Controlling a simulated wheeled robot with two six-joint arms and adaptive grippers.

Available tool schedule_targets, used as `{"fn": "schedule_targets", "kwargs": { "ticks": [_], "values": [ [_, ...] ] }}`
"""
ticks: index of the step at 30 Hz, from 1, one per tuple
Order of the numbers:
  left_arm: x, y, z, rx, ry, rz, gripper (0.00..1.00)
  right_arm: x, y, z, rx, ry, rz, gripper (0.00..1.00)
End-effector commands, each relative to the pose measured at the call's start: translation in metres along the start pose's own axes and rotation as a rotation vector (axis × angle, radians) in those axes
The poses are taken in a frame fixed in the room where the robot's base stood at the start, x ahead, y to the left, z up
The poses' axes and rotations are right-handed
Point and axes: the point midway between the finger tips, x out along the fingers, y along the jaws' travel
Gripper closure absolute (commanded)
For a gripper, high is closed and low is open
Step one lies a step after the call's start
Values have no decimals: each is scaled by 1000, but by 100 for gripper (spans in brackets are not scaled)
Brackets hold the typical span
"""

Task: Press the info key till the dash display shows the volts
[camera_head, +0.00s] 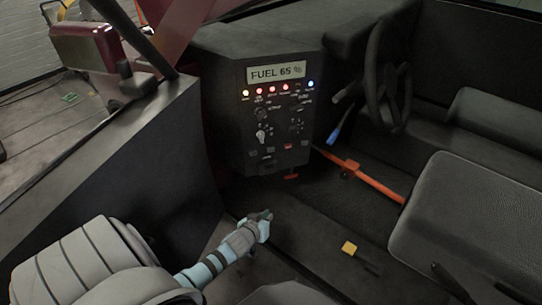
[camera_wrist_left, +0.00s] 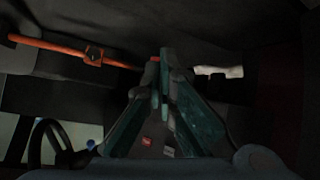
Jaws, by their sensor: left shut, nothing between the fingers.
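The dash panel (camera_head: 240,135) stands in the middle of the head view. Its display (camera_head: 276,72) reads "FUEL 65 %". A row of lit yellow, red and blue lights runs below the display, with small knobs and keys under it. The key labels are too small to read, so I cannot tell which is the info key. My left gripper (camera_head: 265,216) is shut and empty, low in front of the panel and apart from it. In the left wrist view its fingers (camera_wrist_left: 160,62) meet at the tips. My right gripper is not in view.
An orange bar (camera_head: 365,178) runs from the panel's lower right towards the seat (camera_head: 470,225). The steering wheel (camera_head: 385,75) and a blue-handled lever (camera_head: 335,132) are right of the panel. A dark side wall (camera_head: 130,165) borders the left.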

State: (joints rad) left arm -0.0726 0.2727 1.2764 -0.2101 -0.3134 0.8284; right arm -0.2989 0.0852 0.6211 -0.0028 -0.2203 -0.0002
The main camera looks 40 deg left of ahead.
Motion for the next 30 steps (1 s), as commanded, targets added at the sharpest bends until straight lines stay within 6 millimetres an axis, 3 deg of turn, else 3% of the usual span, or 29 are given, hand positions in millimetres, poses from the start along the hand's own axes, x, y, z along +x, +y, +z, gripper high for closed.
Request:
{"fn": "schedule_targets", "kwargs": {
  "ticks": [1,4,6,9,12,22,30],
  "values": [
    [9,8,-23,-37,64,24,100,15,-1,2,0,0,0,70],
    [10,26,-75,-121,176,77,100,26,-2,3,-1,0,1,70],
    [7,36,-102,-167,231,108,100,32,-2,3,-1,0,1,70],
    [2,44,-125,-206,279,137,100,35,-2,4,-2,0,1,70],
    [-1,47,-134,-221,295,149,100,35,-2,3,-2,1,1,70],
    [0,46,-135,-221,293,148,100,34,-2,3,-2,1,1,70],
    [17,32,-150,-219,294,147,100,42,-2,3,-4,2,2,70]
  ]
}}
